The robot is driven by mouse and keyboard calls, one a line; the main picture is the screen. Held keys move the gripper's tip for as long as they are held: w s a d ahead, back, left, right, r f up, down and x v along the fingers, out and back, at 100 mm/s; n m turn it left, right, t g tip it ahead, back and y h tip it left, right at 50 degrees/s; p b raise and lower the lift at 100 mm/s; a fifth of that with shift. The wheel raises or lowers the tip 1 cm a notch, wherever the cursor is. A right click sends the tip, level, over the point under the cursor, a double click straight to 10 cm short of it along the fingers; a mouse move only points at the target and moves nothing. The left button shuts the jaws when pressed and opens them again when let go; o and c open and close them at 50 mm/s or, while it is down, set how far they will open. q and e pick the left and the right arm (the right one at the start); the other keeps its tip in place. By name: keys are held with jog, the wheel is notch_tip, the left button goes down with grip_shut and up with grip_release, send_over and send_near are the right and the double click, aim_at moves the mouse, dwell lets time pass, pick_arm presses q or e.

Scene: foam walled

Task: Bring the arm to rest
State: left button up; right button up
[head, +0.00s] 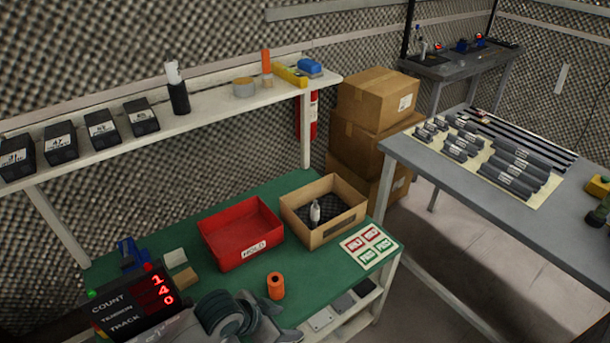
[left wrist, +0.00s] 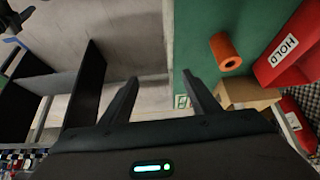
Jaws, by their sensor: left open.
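My left arm (head: 225,315) comes in low at the bottom of the head view, in front of the green table. My left gripper (left wrist: 160,78) shows in the left wrist view with its two dark fingers spread apart and nothing between them. Its fingers point past the edge of the green table, over the grey floor.
The green table (head: 165,235) bears an orange roll (head: 276,286), a red HOLD bin (head: 243,238), a cardboard box (head: 318,236) with a small bottle (head: 315,212), and a counter display (head: 135,304) beside my arm. A grey table (head: 450,210) stands right.

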pick_arm(q)
jog(key=s+a+n+y, duration=0.5)
jog(key=s+a+n, duration=0.3)
jog(key=s+a, duration=1.2)
notch_tip(320, 180, down, 28)
jog(key=s+d+g, duration=0.2)
jog(key=d, duration=0.1)
jog(key=s+a+f, duration=0.1)
jog(key=s+f, duration=0.8)
jog(key=s+a+f+g, duration=0.1)
jog(key=s+a+f, duration=0.1)
jog(key=s+f, duration=0.7)
jog(key=shift+s+a+f, duration=0.25)
jog(key=shift+s+f, duration=0.1)
jog(key=shift+f, duration=0.1)
